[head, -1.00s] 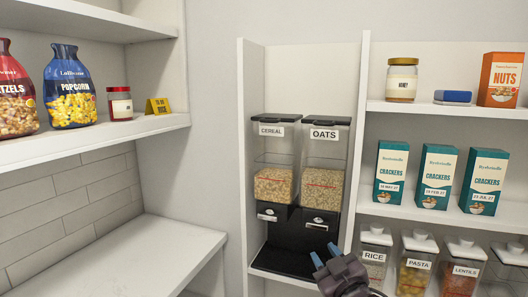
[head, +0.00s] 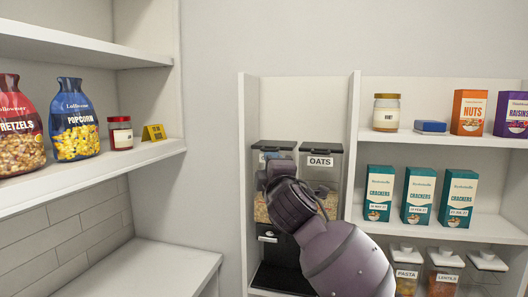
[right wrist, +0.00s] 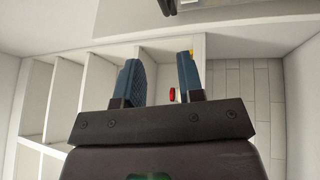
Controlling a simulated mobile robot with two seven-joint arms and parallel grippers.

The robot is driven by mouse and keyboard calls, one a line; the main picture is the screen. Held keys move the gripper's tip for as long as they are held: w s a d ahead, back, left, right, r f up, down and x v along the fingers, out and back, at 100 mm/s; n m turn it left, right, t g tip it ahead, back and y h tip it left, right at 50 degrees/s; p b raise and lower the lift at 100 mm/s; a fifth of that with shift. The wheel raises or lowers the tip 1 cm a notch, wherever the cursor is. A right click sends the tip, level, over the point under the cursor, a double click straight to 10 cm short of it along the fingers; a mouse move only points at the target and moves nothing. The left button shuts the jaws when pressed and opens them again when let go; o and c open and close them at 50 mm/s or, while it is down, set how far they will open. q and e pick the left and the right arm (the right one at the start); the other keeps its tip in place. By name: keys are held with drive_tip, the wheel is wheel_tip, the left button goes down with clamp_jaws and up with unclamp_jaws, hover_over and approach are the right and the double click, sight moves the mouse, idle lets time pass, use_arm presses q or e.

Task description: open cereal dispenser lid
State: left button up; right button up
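The cereal dispenser (head: 262,215) stands in the narrow shelf bay, left of the oats dispenser (head: 330,203). Its dark flat lid (head: 273,145) appears closed. My right arm crosses in front, hiding most of the cereal label and container. My right gripper (head: 275,170) is at the upper part of the cereal dispenser, just below the lid in the picture; its fingertips are hard to make out there. In the right wrist view my right gripper (right wrist: 158,70) has its two blue fingers apart with nothing between them. Whether it touches the dispenser cannot be told. My left gripper is not in view.
Upright panels border the bay closely on both sides. Right shelves hold a honey jar (head: 387,112), cracker boxes (head: 419,196) and lidded canisters (head: 407,280). Left shelf holds pretzels (head: 16,130), popcorn (head: 75,122) and a red jar (head: 121,135). The lower left counter (head: 150,268) is bare.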

drive_tip(key=h, duration=0.1)
drive_tip(key=n+p, duration=0.1)
drive_tip(key=p, duration=0.1)
approach(274, 146)
drive_tip(key=w+a+r, duration=0.1)
drive_tip(key=w+a, duration=0.1)
drive_tip(key=w, duration=0.4)
drive_tip(key=shift+a, duration=0.35)
drive_tip(key=shift+r, duration=0.1)
clamp_jaws()
